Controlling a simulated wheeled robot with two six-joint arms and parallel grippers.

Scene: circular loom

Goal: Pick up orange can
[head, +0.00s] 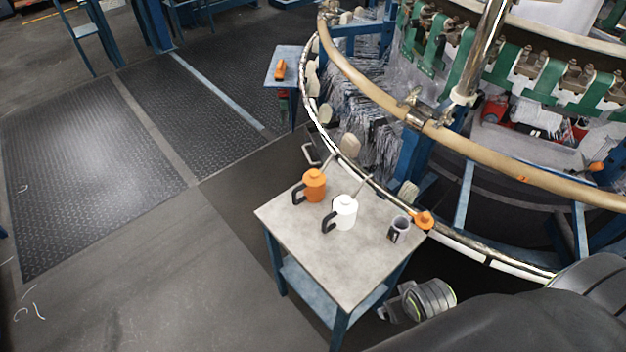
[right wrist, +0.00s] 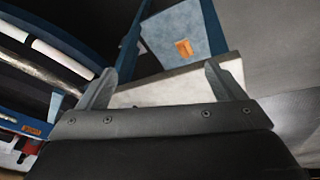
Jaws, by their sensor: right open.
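In the head view, the orange can (head: 314,186) stands upright on the grey-topped table (head: 325,262), near its far left edge. Its dark handle faces left. A white can (head: 345,212) with a dark handle stands just to its right and nearer. My right gripper (right wrist: 161,84) shows in the right wrist view with its two fingers spread wide and nothing between them. A pale slab edge lies beyond the fingers. The orange can is not identifiable in the right wrist view. My left gripper is not in view.
A grey mug (head: 399,229) and a small orange item (head: 424,220) are at the table's right corner. The circular loom's ring (head: 455,145) curves closely behind the table. A small blue stand (head: 285,56) holds another orange object (head: 280,69). The floor at left is clear.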

